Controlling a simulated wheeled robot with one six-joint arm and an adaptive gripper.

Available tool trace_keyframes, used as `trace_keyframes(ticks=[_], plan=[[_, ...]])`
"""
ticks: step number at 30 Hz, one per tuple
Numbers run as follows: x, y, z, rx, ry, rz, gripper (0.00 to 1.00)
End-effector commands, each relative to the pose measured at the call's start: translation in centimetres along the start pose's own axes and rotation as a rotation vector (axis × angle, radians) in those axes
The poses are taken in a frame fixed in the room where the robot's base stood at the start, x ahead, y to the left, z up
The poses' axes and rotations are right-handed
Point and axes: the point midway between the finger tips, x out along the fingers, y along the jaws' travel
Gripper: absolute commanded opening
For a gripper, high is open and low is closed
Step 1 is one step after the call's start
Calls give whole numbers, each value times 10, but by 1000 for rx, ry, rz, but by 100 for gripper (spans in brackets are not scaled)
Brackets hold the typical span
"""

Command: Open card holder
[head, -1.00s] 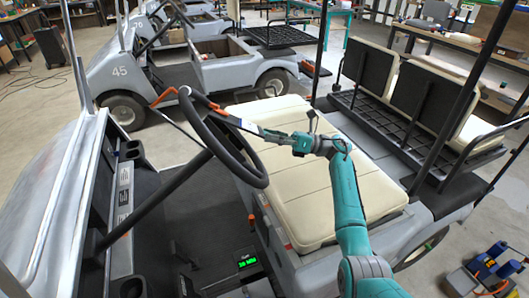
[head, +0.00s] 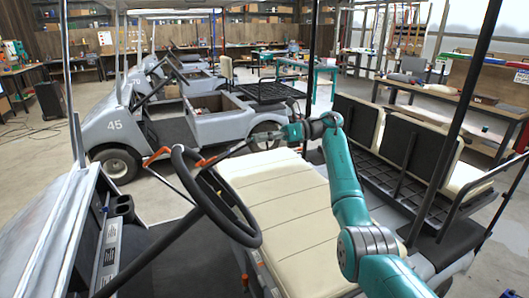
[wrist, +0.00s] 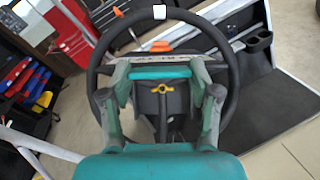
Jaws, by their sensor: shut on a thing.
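The black steering wheel (head: 211,196) stands at centre-left in the head view, and its rim also surrounds my fingers in the wrist view (wrist: 232,80). The card holder appears to be the dark piece (wrist: 148,103) with a yellow wing-shaped part (wrist: 162,88) at the wheel's hub. My gripper (wrist: 160,70) is at the hub, one finger on each side, shut on what seems to be this holder. A teal bar spans between the fingertips; I cannot tell whether it belongs to the holder.
The cream seat (head: 285,210) lies under my arm. A dash with cup holders (head: 122,208) is left of the wheel. Dark roof posts (head: 455,120) stand on the right. Orange-tipped levers (head: 158,156) show near the rim. Another cart (head: 190,120) stands behind.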

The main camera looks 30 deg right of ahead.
Motion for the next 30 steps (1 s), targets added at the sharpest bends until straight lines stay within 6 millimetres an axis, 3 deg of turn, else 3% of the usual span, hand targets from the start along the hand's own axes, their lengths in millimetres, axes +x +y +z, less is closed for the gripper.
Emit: trace_keyframes(ticks=[4, 13, 30], plan=[[4, 0, 20, -1, 89, -3, 0], [16, 0, 41, -1, 222, -4, 0], [26, 0, 53, -1, 314, -5, 0]])
